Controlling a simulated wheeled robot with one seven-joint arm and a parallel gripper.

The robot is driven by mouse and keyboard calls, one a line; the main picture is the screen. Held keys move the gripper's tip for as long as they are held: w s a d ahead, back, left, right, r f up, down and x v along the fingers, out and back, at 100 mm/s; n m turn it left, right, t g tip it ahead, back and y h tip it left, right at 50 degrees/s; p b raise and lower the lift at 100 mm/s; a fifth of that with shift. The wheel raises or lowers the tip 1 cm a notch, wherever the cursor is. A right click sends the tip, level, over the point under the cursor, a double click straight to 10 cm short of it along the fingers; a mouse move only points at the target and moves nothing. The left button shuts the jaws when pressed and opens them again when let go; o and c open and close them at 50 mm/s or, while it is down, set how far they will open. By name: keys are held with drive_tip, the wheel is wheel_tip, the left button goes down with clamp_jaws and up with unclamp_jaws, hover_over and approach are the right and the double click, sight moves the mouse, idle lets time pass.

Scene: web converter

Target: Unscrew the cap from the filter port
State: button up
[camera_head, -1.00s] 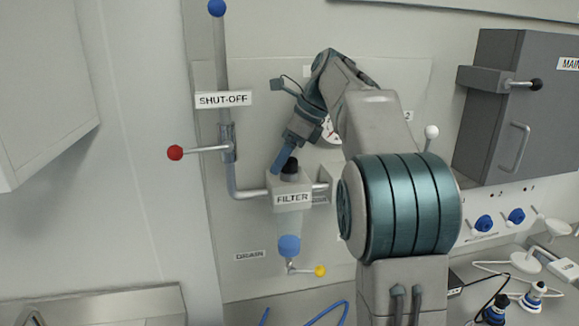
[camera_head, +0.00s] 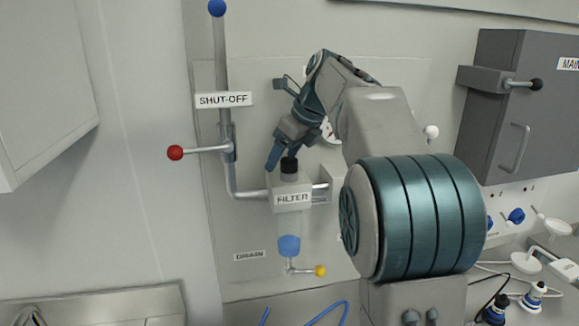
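The black cap (camera_head: 289,165) sits upright on top of the light grey filter housing (camera_head: 291,192), which carries a FILTER label. My gripper (camera_head: 284,160) reaches down from the upper right, tilted. One blue-grey finger (camera_head: 273,158) shows just left of the cap's top, and the other side of the gripper is above and right of the cap. The fingers look spread apart. I cannot tell whether either touches the cap. Nothing is visibly held.
A red-knobbed shut-off lever (camera_head: 176,153) sticks out left on the grey pipe (camera_head: 223,70). Below the housing hang a clear bowl with a blue base (camera_head: 289,245) and a yellow-knobbed drain lever (camera_head: 320,271). A dark grey cabinet (camera_head: 515,110) stands at right.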

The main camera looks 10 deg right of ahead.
clamp_jaws()
drive_tip(key=shift+s+a+n+g+y, duration=0.1)
drive_tip(key=shift+n+g+y, duration=0.25)
drive_tip(key=shift+n, duration=0.65)
drive_tip(key=shift+s+a+n+g+y, duration=0.15)
drive_tip(key=shift+n+g, duration=0.4)
drive_tip(key=shift+n, duration=0.45)
drive_tip(key=shift+w+d, duration=0.1)
drive_tip(key=shift+n+g, duration=0.3)
drive_tip(key=shift+n, duration=0.3)
drive_tip(key=n, duration=0.1)
drive_tip(key=n+g, duration=0.1)
drive_tip(key=shift+s+n+y, duration=0.2)
drive_tip(key=shift+n+y, duration=0.1)
drive_tip(key=shift+n, duration=0.1)
